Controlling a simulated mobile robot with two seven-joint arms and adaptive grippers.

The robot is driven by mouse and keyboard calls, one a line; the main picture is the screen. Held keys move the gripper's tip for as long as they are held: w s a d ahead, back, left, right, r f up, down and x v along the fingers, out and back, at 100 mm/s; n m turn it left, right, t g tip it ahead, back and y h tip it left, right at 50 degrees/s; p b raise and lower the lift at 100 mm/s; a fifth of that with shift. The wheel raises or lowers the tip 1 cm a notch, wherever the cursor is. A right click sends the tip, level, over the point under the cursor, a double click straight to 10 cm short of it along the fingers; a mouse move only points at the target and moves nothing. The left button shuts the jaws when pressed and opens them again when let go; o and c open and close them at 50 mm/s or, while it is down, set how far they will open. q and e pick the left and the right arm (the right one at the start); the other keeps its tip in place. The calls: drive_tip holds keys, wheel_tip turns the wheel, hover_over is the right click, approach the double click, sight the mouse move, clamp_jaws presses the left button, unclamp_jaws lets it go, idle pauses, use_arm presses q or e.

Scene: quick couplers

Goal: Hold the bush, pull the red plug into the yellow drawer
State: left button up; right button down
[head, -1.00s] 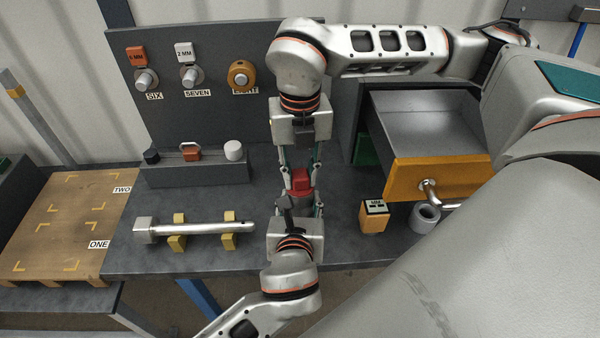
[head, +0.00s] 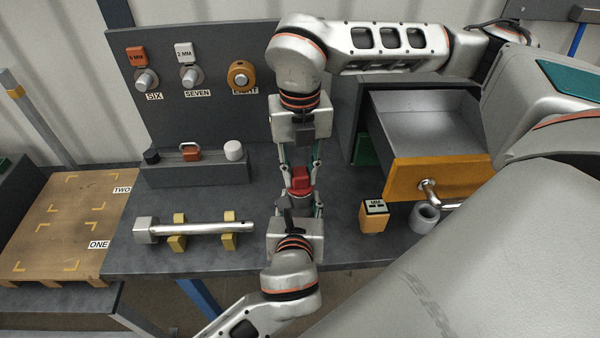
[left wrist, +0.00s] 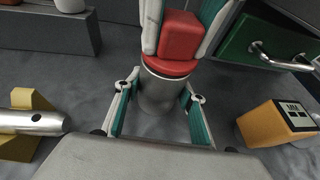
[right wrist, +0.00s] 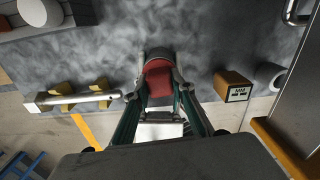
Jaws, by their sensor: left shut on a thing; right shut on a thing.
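The red plug (head: 300,180) sits between my two facing grippers over the table. My right gripper (head: 299,170) reaches from the far side and is shut on the red plug. The left wrist view shows its fingers on both sides of the plug (left wrist: 180,38). The grey round bush (left wrist: 160,95) is directly below the plug, upright, with a red rim at the joint. My left gripper (left wrist: 158,112) is shut on the bush from the near side. In the head view the bush is mostly hidden by fingers. The yellow drawer (head: 437,178) stands open at right, its visible inside empty.
A green drawer front (left wrist: 270,40) with a bar handle is nearby. An orange block (head: 373,218) and a grey ring (head: 424,217) stand right of the grippers. A long bolt (head: 195,229) rests on yellow supports at left. A rack (head: 193,174) holds several small parts behind.

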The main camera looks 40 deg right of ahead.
sight(300, 172)
drive_tip(key=shift+r, duration=1.4)
drive_tip(key=shift+r, duration=2)
idle(0.9)
drive_tip(key=s+d+r+m, duration=0.1)
drive_tip(key=d+r+m, duration=0.25)
drive_tip(key=d, duration=0.45)
drive_tip(key=s+d+r+m, duration=0.2)
drive_tip(key=d+r+m, duration=0.15)
drive_tip(key=d, duration=0.35)
drive_tip(key=s+d+r+n, duration=0.1)
drive_tip(key=s+d+r, duration=0.2)
drive_tip(key=s+d, duration=0.3)
drive_tip(key=s, duration=0.3)
drive_tip(key=shift+s, duration=0.2)
drive_tip(key=shift+d+f, duration=0.1)
drive_tip(key=shift+f, duration=0.1)
